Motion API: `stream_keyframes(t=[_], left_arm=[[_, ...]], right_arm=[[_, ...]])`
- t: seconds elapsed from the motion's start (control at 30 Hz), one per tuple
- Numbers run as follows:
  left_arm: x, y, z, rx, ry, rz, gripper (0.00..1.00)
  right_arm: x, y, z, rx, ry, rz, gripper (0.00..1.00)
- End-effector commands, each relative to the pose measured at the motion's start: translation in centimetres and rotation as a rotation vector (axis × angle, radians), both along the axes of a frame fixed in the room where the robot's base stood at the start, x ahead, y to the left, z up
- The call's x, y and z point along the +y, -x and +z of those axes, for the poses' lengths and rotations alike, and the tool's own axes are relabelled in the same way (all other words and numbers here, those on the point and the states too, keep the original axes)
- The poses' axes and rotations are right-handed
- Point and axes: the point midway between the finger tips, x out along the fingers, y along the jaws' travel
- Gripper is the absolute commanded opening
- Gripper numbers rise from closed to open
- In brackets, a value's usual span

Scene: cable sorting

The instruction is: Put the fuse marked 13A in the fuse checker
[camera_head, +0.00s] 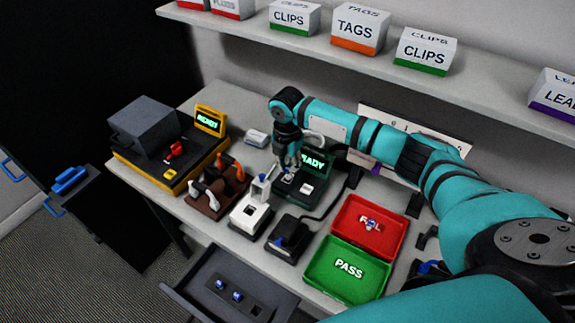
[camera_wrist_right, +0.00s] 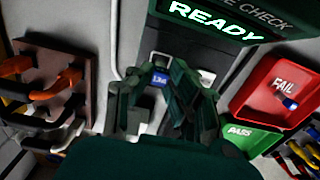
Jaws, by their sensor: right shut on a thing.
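The fuse checker (camera_head: 308,192) is a dark green device on the bench, its raised screen lit READY; the screen also shows in the right wrist view (camera_wrist_right: 215,22). My right gripper (camera_head: 291,172) is over the checker's grey top, pointing down. In the right wrist view the gripper (camera_wrist_right: 162,92) is shut on a small fuse with a blue band marked 13A (camera_wrist_right: 159,80). The fuse is over the grey plate below the screen. Its lower end is hidden, so I cannot tell whether it touches the checker. My left gripper is not in view.
A red FAIL tray (camera_head: 348,220) holding a blue-banded fuse and a green PASS tray (camera_head: 330,283) are at right. An open drawer (camera_head: 195,291) holds blue-banded pieces. A brown tool rack (camera_head: 207,206), white device (camera_head: 250,218) and yellow-edged machine (camera_head: 150,172) stand left of the checker.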

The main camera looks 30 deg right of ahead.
Motion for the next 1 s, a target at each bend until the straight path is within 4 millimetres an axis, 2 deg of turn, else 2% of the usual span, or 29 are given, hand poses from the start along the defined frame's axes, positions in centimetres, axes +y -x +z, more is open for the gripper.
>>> stream_keyframes(t=[1.0], left_arm=[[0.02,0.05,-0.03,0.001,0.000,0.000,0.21]], right_arm=[[0.04,-0.01,-0.92,0.000,0.000,0.001,0.02]])
